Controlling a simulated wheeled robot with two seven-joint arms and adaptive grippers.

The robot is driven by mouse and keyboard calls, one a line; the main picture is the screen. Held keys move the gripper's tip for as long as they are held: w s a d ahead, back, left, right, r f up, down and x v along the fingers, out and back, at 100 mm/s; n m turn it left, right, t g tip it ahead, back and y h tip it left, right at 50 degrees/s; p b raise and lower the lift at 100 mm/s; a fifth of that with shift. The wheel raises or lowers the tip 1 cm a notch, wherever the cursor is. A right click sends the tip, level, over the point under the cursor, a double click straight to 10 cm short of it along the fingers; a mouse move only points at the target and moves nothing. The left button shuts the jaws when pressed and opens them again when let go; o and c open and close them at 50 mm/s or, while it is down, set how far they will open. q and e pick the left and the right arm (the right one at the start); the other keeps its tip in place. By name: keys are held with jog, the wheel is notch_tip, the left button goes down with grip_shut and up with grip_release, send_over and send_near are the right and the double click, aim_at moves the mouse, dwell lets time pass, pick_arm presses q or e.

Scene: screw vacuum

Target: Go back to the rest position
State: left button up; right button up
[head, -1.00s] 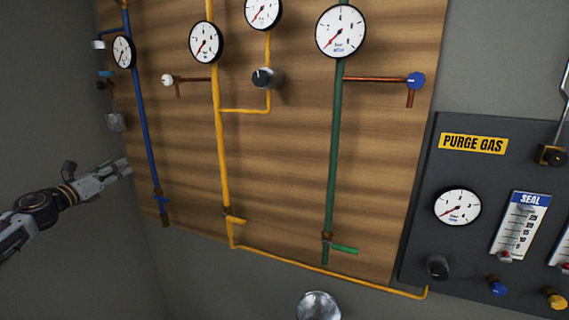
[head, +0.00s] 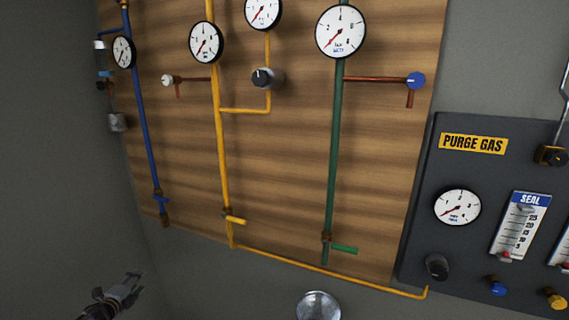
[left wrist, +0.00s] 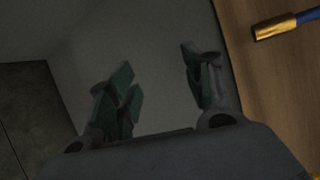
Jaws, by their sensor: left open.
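My left gripper (head: 126,288) is low at the left in the head view, below the wooden panel and away from it. In the left wrist view its two fingers (left wrist: 160,88) stand apart with nothing between them, so it is open and empty. Most of my left arm is cut off by the bottom of the head view. My right gripper is not in view.
The wooden panel (head: 285,165) carries blue, yellow and green pipes with round gauges. A dark purge gas panel (head: 465,180) is at the right. A round metal object (head: 318,306) is at the bottom. Grey wall surrounds my left gripper.

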pick_arm(q)
jog(key=s+d+f+n+g, duration=0.2)
jog(key=s+d+f+n, duration=0.15)
jog(key=s+f, duration=0.7)
jog(key=s+d+f+n+g, duration=0.35)
jog(key=s+f, duration=0.45)
jog(key=f, duration=0.6)
jog(key=s+d+f+n+g, duration=0.2)
jog(key=s+d+f+n, duration=0.15)
jog(key=s+f, duration=0.7)
jog(key=s+d+f+n+g, duration=0.2)
jog(key=s+d+f, duration=0.3)
jog(key=s, duration=0.6)
jog(key=s+d+f+n+g, duration=0.2)
jog(key=s+d+f, duration=0.3)
jog(key=s, duration=0.6)
jog(key=s+d+f+n+g, duration=0.2)
jog(key=s+d+f, duration=0.3)
jog(key=s+d, duration=0.4)
jog(key=s+n, duration=0.1)
jog(key=s, duration=0.2)
jog(key=shift+h, duration=0.4)
jog(key=shift+d, duration=0.1)
